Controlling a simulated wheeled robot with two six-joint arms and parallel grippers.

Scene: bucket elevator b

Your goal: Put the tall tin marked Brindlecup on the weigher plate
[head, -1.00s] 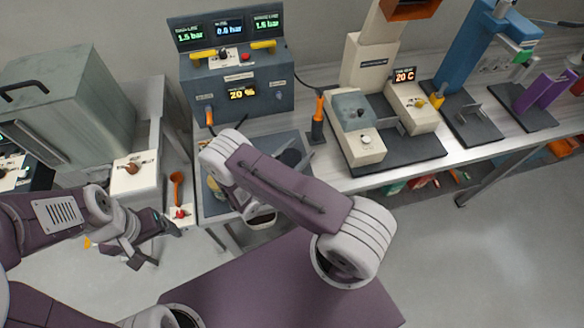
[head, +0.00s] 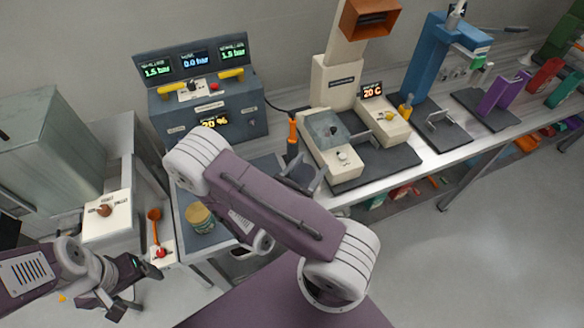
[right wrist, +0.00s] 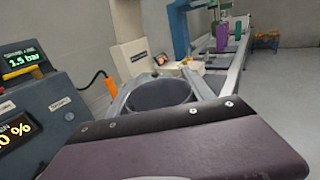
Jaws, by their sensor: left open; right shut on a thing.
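My right gripper (head: 303,172) is shut on a grey round vessel (right wrist: 160,93), seen in the right wrist view as a wide dark ring between the fingers. Its label is not visible, so I cannot tell whether it is the Brindlecup tin. In the head view my arm hides most of it; it is above the bench's front part. A round tin with a yellowish lid (head: 200,217) stands on the grey mat at the bench's left; its marking is unreadable. A cream device with a grey plate (head: 326,130) stands behind and right; I cannot tell whether it is the weigher. My left gripper (head: 135,284) is open and empty at lower left.
A grey console (head: 210,105) with displays stands at the back left. An orange-handled tool (head: 292,138) stands upright between console and cream device. Blue (head: 432,60) and purple (head: 498,92) stations line the bench to the right. Open floor (head: 450,270) lies in front.

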